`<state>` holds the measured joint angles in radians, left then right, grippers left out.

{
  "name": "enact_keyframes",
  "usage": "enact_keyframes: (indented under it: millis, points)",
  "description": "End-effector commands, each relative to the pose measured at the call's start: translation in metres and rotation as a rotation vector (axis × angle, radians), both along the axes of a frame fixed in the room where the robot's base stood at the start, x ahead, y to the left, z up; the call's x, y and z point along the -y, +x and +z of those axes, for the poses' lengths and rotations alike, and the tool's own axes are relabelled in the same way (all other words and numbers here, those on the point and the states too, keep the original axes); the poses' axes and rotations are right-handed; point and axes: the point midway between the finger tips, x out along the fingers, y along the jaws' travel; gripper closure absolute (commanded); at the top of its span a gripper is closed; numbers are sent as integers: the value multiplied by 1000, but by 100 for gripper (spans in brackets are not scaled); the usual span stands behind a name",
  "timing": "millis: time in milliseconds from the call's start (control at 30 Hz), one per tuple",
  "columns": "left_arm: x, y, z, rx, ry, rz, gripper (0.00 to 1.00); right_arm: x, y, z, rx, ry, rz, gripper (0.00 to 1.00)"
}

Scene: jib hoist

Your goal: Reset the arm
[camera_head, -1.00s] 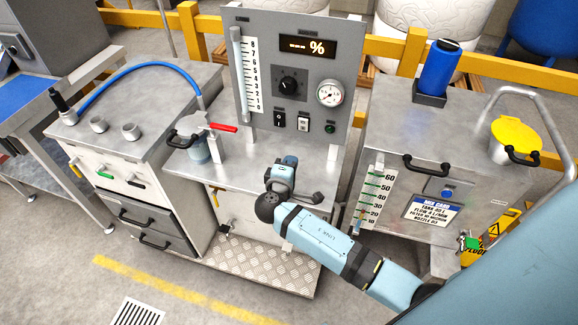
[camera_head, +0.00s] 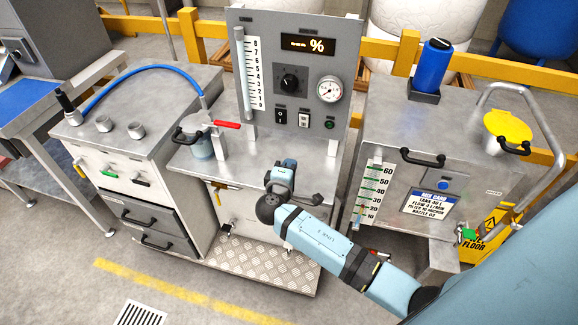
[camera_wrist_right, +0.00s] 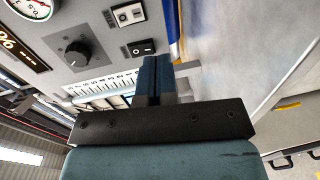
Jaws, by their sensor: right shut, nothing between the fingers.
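My right arm comes in from the lower right in the head view, its pale blue links bent at a dark round joint. My right gripper (camera_head: 290,164) is small and partly hidden by its own wrist there, in front of the grey control panel (camera_head: 321,60) and over the metal bench top (camera_head: 240,165). In the right wrist view its blue fingers (camera_wrist_right: 155,62) are together and empty, pointing toward the panel's scale, knob and switches. No contact with the panel shows. My left gripper is not in view.
A cabinet (camera_head: 155,85) with a blue hose (camera_head: 140,70) stands left. A red-handled canister (camera_head: 200,143) sits on the bench. At right is a metal tank (camera_head: 470,120) with a blue bottle (camera_head: 437,68) and yellow lid (camera_head: 509,130). The floor in front (camera_head: 60,270) is clear.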

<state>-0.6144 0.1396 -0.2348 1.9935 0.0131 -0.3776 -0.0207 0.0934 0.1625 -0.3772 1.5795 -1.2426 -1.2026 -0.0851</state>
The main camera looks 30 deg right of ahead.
Motion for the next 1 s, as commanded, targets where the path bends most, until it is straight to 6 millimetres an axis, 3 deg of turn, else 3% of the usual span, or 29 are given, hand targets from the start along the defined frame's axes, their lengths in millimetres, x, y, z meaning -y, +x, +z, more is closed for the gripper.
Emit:
enact_keyframes:
  millis: [267, 367, 467, 633, 800, 900, 1000]
  points:
    - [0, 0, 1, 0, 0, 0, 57, 0, -1, -1, -3, 5, 3, 100]
    - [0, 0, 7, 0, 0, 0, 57, -5, -13, -12, -31, 68, 37, 100]
    - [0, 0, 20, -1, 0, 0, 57, -19, -42, -37, -90, 236, 118, 100]
    - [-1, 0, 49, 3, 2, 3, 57, -66, -128, -71, -152, 711, 277, 100]
    - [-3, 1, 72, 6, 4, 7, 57, -106, -209, -57, -91, 1167, 343, 100]
    - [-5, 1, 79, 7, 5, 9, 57, -117, -239, -40, -27, 1356, 343, 100]
    - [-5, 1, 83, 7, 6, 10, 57, -122, -256, -28, 23, 1470, 335, 100]
